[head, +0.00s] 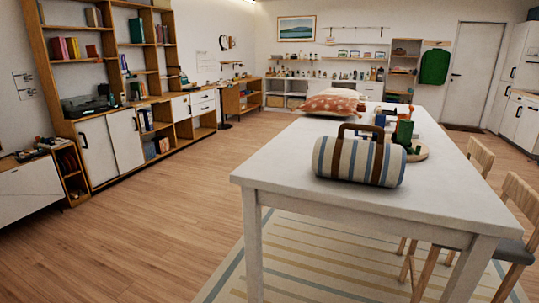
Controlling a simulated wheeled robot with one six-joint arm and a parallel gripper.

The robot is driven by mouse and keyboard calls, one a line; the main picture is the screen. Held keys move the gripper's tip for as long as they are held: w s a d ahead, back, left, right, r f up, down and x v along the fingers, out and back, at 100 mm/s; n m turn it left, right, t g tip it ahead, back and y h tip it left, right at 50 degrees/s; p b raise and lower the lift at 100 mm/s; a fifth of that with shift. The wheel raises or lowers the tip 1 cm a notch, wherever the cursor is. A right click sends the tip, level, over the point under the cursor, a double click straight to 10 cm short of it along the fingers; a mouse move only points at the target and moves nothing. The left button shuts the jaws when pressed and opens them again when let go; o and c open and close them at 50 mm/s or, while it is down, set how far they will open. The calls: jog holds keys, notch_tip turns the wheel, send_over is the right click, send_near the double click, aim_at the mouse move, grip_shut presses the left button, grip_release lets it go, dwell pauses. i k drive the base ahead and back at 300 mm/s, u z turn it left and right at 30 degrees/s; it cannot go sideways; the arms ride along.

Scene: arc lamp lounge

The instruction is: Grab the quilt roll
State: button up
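The quilt roll (345,163) is a cylinder with blue, cream and tan stripes and a brown carry strap that arches above it. It lies on its side on the white table (285,170), close to the near end. My gripper is not in the head view, so its state does not show.
Behind the roll are a round wooden board (421,153), green items (404,133) and an orange patterned cushion (329,104). Wooden chairs (515,250) stand along the table's right side. The wooden floor (135,230) left of the table is clear. Shelves (95,90) line the left wall.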

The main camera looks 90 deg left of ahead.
aim_at(379, 163)
jog(key=u, duration=3.5)
jog(key=i, duration=1.95)
jog(key=z, duration=1.75)
